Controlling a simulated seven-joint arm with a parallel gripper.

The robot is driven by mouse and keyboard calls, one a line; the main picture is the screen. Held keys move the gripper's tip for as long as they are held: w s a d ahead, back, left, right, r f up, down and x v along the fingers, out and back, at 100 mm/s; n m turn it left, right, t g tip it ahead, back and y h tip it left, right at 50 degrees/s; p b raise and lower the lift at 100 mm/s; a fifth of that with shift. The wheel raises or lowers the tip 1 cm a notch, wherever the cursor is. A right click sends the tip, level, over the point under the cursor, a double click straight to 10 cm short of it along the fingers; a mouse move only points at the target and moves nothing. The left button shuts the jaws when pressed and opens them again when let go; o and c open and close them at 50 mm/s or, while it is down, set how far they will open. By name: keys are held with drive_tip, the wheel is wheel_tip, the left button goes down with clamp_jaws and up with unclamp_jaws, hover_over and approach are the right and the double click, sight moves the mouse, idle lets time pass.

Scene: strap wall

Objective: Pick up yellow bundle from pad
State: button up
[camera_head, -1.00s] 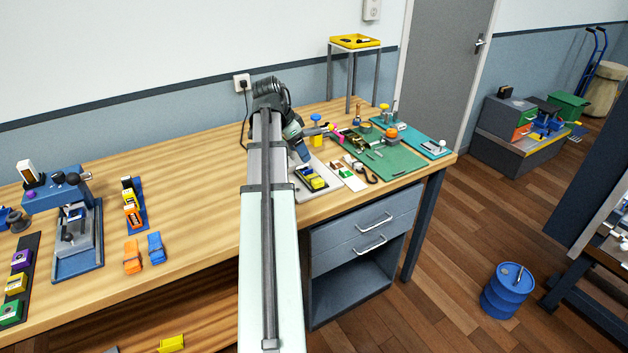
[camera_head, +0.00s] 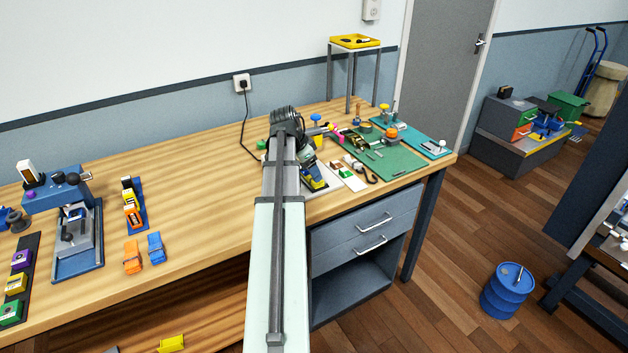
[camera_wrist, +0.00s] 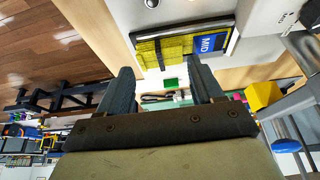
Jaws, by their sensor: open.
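In the head view the bundle (camera_head: 319,184) is partly hidden behind my gripper (camera_head: 311,168), near the front edge of the bench. My gripper (camera_wrist: 162,76) is open and empty, its two dark fingers apart. In the wrist view the bundle appears beyond the fingertips; I see no contact.
A white card with small parts (camera_head: 348,177) and a green mat (camera_head: 394,162) with tools lie right of the pad. The bench left of my arm is largely clear up to the orange (camera_head: 132,257) and blue (camera_head: 156,248) pieces.

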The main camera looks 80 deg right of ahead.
drive_tip(key=x, duration=0.3)
drive_tip(key=shift+s+d+f, duration=0.1)
drive_tip(key=shift+d, duration=0.05)
drive_tip(key=c, duration=0.7)
